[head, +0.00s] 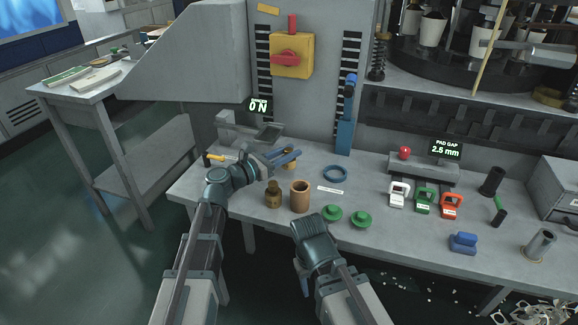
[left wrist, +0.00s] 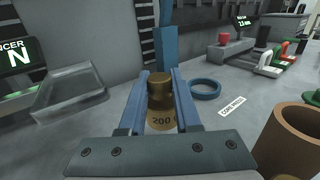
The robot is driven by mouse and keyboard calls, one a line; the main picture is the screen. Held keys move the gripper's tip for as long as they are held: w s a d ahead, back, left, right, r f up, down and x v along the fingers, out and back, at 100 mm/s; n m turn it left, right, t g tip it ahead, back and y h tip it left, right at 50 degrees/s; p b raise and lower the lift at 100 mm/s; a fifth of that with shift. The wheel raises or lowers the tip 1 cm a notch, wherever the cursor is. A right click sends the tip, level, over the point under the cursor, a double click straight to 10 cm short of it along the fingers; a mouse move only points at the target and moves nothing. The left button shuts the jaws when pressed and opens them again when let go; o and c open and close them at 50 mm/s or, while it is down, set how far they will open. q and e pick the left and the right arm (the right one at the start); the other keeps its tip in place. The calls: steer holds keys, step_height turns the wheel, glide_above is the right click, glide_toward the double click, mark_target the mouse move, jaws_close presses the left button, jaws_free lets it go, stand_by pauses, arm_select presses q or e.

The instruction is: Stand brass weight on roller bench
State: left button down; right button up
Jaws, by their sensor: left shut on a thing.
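My left gripper (head: 288,157) is above the left part of the grey roller bench (head: 370,205). Its blue fingers are shut on a small brass weight (head: 291,163). In the left wrist view, the brass weight (left wrist: 160,92) sits between the fingers (left wrist: 160,100), its knob toward the tips and the marking "200" showing. I cannot tell whether its base touches the bench. My right gripper (head: 303,278) hangs at the bench's front edge, mostly hidden by its own wrist, so its jaws cannot be judged.
A darker brass weight-like piece (head: 273,195) and a brown tube (head: 300,196) stand in front of the left gripper. A blue ring (head: 335,173), a white label (head: 330,190) and green knobbed discs (head: 332,213) lie to the right. A blue post (head: 345,130) rises behind.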

arm_select(q)
step_height(320, 180, down, 4)
steer(key=b, duration=0.3)
steer(key=shift+r, duration=0.3)
steer(key=c, duration=0.6)
jaws_free()
